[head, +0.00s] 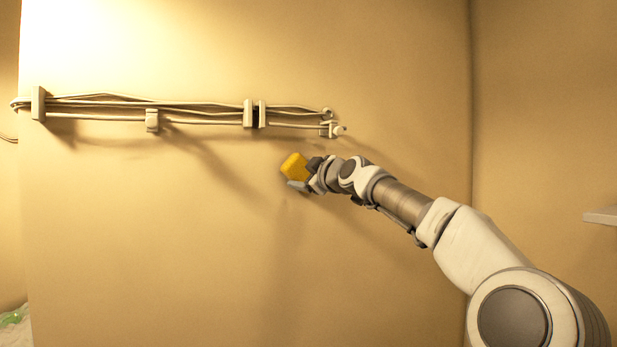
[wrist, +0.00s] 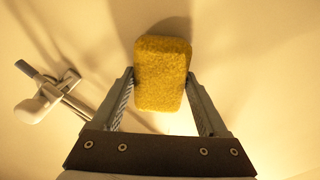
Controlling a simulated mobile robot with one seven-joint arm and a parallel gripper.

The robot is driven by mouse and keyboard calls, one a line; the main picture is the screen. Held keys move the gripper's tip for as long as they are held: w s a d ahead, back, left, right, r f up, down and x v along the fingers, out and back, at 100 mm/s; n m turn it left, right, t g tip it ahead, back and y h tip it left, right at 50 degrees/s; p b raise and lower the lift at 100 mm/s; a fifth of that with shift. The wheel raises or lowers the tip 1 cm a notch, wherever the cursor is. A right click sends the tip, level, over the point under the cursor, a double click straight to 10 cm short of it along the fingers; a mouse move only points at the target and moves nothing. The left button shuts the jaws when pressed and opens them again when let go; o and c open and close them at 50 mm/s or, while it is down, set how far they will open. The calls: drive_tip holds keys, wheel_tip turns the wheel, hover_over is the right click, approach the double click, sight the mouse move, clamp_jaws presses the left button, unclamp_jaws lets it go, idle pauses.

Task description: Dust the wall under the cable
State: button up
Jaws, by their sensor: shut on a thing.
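My gripper (head: 303,176) is shut on a yellow sponge (head: 294,166), held at the wall below the right end of the cable. The sponge (wrist: 161,73) also shows between the two fingers of my gripper (wrist: 160,88) in the wrist view. I cannot tell whether the sponge touches the wall. The cable (head: 190,105) is a bundle of pale strands running across the wall (head: 170,240) in the head view, fixed by several clips. In the wrist view, the cable's end (wrist: 55,92) with its white fitting shows at the left.
A wall corner runs vertically right of my gripper. A pale shelf edge (head: 600,216) juts in at the far right. Something green and white (head: 14,325) lies at the bottom left. The wall below the cable is free of fixtures.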

drive_tip(key=shift+s+a, duration=0.4)
drive_tip(key=shift+a, duration=0.65)
drive_tip(key=shift+s+a, duration=0.45)
drive_tip(key=shift+a, duration=0.55)
drive_tip(key=shift+s+a, duration=0.4)
drive_tip(key=shift+a, duration=0.65)
drive_tip(key=shift+a, duration=0.1)
drive_tip(key=shift+s+f+b, duration=0.3)
drive_tip(key=shift+b, duration=0.65)
drive_tip(key=b, duration=0.6)
approach(272, 174)
drive_tip(key=shift+w+a+r, duration=0.1)
drive_tip(key=shift+w, duration=0.05)
